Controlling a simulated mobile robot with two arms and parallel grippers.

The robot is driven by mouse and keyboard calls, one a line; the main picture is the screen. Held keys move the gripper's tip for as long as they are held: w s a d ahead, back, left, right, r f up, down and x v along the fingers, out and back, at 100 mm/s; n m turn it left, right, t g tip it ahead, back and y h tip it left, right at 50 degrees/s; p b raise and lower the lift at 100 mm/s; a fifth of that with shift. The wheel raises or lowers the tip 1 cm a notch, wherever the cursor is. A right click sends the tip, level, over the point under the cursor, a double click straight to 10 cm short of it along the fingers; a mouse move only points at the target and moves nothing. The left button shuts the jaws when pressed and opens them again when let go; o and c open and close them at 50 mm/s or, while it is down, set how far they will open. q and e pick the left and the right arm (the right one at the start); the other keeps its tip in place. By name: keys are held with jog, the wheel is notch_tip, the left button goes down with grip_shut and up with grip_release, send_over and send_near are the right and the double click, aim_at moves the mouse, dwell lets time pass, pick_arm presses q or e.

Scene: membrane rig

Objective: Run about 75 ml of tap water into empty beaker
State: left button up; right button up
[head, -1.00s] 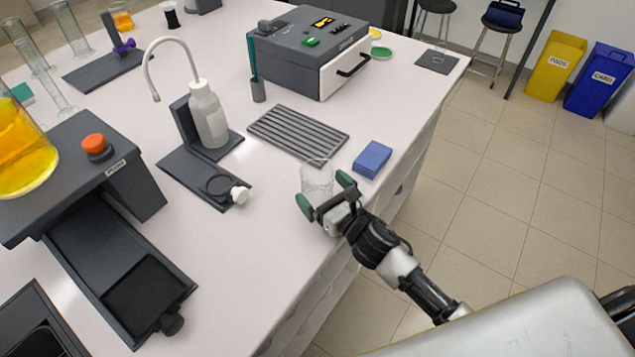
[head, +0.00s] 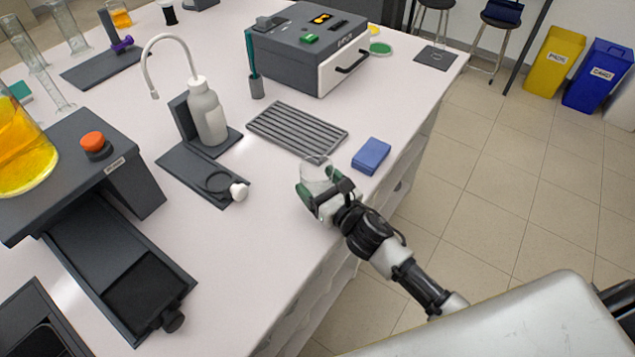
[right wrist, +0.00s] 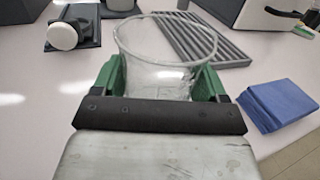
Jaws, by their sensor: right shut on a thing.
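A clear, empty glass beaker (head: 318,170) is near the bench's front right edge. My right gripper (head: 322,192) is shut on it, with its green fingertips on either side of the glass. The right wrist view shows the beaker (right wrist: 165,50) upright between the green fingers (right wrist: 160,85), its round rim open towards the camera. I cannot tell whether its base touches the bench. No tap shows in these frames. My left gripper is not in view.
A blue sponge-like block (head: 371,156) lies right of the beaker, and a grey ribbed rack (head: 297,129) lies behind it. A wash bottle (head: 207,112) stands on a dark stand further left. The white bench top (head: 255,240) is clear left of the gripper.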

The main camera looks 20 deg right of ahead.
aim_at(328, 179)
jog(key=shift+r, duration=0.7)
notch_tip(328, 179, up, 3)
jog(key=s+d+r, duration=0.6)
jog(key=s+d, duration=0.2)
jog(key=shift+s+r+b, duration=0.3)
jog(key=shift+s+b, duration=0.05)
jog(key=shift+b, duration=0.1)
jog(key=shift+a, duration=0.1)
